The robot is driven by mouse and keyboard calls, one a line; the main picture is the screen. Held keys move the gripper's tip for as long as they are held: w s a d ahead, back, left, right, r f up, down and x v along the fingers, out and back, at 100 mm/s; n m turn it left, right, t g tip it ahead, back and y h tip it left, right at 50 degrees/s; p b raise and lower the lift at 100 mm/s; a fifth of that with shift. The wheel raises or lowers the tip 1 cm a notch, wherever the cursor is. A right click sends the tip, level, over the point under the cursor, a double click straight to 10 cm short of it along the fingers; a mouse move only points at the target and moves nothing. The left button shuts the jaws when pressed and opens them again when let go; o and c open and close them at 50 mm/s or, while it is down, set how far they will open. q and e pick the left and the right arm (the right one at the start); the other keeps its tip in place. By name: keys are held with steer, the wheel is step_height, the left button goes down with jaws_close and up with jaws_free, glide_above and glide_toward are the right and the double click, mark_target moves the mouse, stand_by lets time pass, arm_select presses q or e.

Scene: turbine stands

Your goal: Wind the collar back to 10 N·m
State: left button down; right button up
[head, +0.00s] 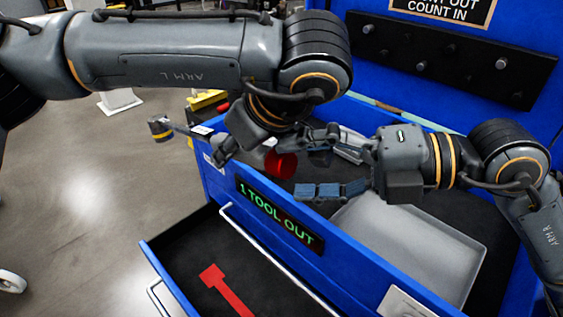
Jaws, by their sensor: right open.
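A torque wrench, its grey head with a yellow band (160,128) at the left, sticks out past the cabinet corner. A red cylinder (281,164), apparently its handle end or collar, shows on the other side of my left gripper (226,148). The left gripper appears shut on the wrench's middle, which it mostly hides. My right gripper (305,165) is open, its fingers pointing left, one above and one below the level of the red cylinder. The cylinder lies at or just beyond the fingertips; I cannot tell if they touch it. No scale marks are readable.
The blue cabinet carries a "1 TOOL OUT" display (277,215). Below it an open drawer (190,245) shows a red tool-shaped silhouette (228,290). A grey tray (410,250) lies on the cabinet top under my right arm. A black peg rail (450,60) is on the back panel.

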steer(key=shift+s+d+r, duration=0.1)
steer(key=shift+s+d, duration=0.15)
steer(key=shift+d, duration=0.45)
steer(key=shift+s+d+r, duration=0.2)
steer(key=shift+s+d, duration=0.4)
steer(key=shift+d, duration=0.05)
steer(key=shift+s+d+r, duration=0.15)
steer(key=shift+s+d, duration=0.45)
steer(key=shift+c, duration=1.2)
steer(key=shift+w+a+f+n+h, duration=0.3)
steer(key=shift+w+a+n+h, duration=0.2)
steer(key=shift+w+a+n, duration=0.4)
steer(key=shift+w+a+f+n+h, duration=0.3)
steer(key=shift+w+a+n+h, duration=0.3)
steer(key=shift+a, duration=0.4)
steer(key=shift+w, duration=0.1)
steer(key=shift+c, duration=0.2)
